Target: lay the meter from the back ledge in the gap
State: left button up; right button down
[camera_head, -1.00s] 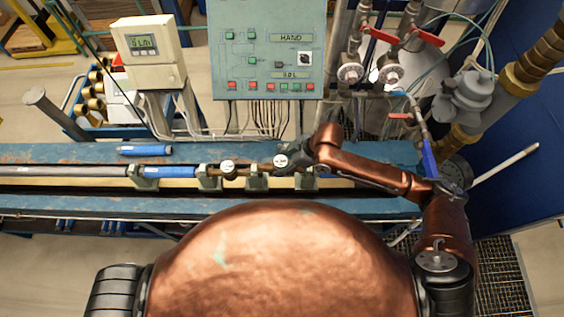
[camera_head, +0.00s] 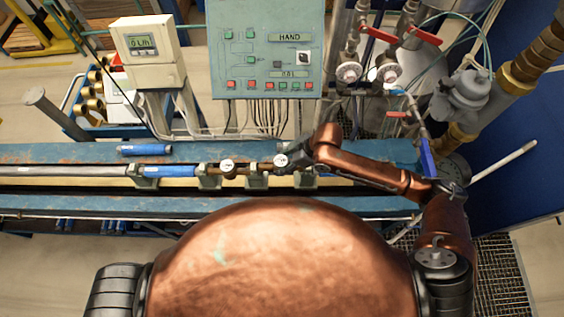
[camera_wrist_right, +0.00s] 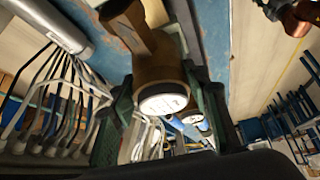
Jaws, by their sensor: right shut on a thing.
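My right gripper (camera_head: 290,156) is shut on a brass meter with a round white dial (camera_head: 281,161). In the right wrist view, the brass body (camera_wrist_right: 155,72) sits between the dark green fingers (camera_wrist_right: 160,112), dial facing the camera. In the head view the held meter is in line with the pipe row, between two supports; I cannot tell whether it rests on them. A second meter (camera_head: 228,165) sits in the row to its left. The back ledge (camera_head: 60,152) carries a blue cylinder (camera_head: 146,150) and no meter that I can see. My left gripper is out of view.
A blue sleeve (camera_head: 170,171) and a long grey pipe (camera_head: 65,171) continue the row to the left. Behind the bench stand a control panel (camera_head: 268,50) and a display unit (camera_head: 147,45). Pipework with red-handled valves (camera_head: 378,35) rises at the back right.

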jog(key=shift+f, duration=0.2)
dwell(0.5)
jog(key=shift+f+b, duration=0.35)
jog(key=shift+f, duration=0.9)
jog(key=shift+f, duration=0.3)
dwell(0.3)
